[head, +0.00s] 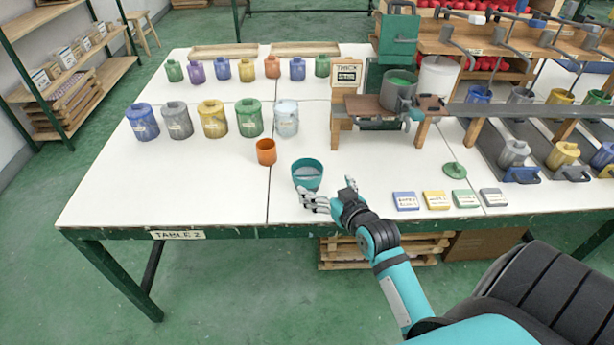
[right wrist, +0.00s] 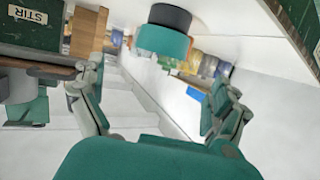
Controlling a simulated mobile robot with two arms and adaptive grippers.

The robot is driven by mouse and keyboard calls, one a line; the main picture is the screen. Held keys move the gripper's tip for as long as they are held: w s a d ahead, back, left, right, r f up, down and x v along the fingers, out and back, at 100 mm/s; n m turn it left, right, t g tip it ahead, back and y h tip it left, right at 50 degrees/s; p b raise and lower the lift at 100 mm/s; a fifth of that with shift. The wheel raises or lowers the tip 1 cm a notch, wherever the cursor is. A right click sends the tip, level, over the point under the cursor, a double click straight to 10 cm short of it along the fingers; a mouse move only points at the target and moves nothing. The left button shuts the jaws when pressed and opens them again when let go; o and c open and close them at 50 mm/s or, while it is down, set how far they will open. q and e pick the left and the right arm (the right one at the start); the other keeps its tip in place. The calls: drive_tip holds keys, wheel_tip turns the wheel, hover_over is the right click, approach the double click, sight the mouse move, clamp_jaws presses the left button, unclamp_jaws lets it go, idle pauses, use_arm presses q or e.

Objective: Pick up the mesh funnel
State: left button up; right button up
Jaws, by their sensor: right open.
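The mesh funnel (head: 307,176) is a teal cup-shaped piece with a greyish inside. It stands near the front edge of the white table, right of a small orange cup (head: 266,152). My right gripper (head: 326,194) is just in front of the funnel and to its right, with its fingers spread. In the right wrist view, a teal and black round piece (right wrist: 163,38), which looks like the funnel, is beyond the open fingers (right wrist: 155,100). Nothing is between the fingers. My left gripper is not in view.
Lidded cans, such as the yellow can (head: 212,118), stand in rows at the back left. A wooden stand with a green-filled pot (head: 398,90) is behind right. Small labelled blocks (head: 405,201) lie to the right. The table's front left is clear.

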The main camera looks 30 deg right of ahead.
sight(301, 165)
drive_tip(key=x, duration=1.1)
drive_tip(key=shift+w+f, duration=0.25)
drive_tip(key=shift+w, duration=0.05)
drive_tip(key=c, duration=1)
drive_tip(key=shift+c, duration=0.2)
